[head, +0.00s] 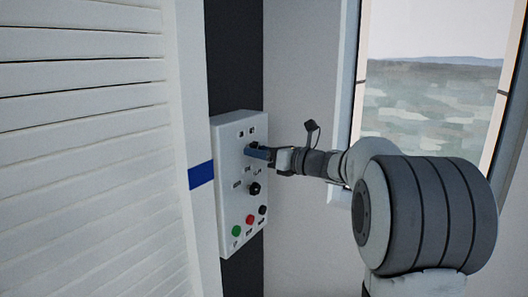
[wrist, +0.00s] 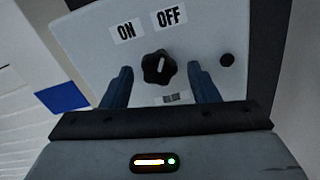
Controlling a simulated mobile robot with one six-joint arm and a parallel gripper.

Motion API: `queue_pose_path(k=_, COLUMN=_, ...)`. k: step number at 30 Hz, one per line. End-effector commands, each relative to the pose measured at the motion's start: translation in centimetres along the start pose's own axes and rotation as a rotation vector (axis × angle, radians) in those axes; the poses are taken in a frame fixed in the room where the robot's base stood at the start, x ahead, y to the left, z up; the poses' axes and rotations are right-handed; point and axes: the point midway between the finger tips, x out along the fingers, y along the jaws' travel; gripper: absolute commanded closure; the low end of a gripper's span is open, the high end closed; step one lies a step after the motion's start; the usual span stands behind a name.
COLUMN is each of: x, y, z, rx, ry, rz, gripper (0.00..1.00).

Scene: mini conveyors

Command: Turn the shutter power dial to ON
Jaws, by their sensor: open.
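The shutter power dial (wrist: 159,67) is a black lobed knob on a white control panel (wrist: 85,45). In the wrist view, an ON label (wrist: 126,31) is above left of it and an OFF label (wrist: 168,17) is above it. The dial's pale mark points up toward OFF. My gripper (wrist: 160,69) is open, with one blue finger on each side of the dial and a visible gap to both. In the head view, my gripper (head: 258,152) is at the upper part of the panel (head: 227,160) and partly hides the dial.
Lower on the panel are another black knob (head: 254,188), a red button (head: 250,219), a green button (head: 236,231) and a small black button (head: 262,209). A white slatted shutter (head: 85,130) stands to the left. A window (head: 430,100) is at the right.

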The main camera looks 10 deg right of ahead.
Motion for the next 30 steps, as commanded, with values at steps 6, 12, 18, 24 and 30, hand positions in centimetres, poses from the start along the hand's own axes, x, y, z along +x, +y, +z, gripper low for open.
queue_pose_path(k=6, x=0.0, y=0.1, z=0.0, rx=0.0, ry=0.0, rz=0.001, gripper=0.62)
queue_pose_path(k=12, x=0.0, y=0.1, z=0.0, rx=0.0, ry=0.0, rz=0.001, gripper=0.78)
queue_pose_path(k=18, x=-0.5, y=-0.4, z=0.1, rx=0.0, ry=0.0, rz=0.003, gripper=0.91)
queue_pose_path(k=24, x=0.0, y=0.0, z=-0.1, rx=-0.025, ry=0.0, rz=0.001, gripper=0.9)
queue_pose_path(k=30, x=0.1, y=0.0, z=-0.4, rx=-0.114, ry=-0.002, rz=0.002, gripper=0.9)
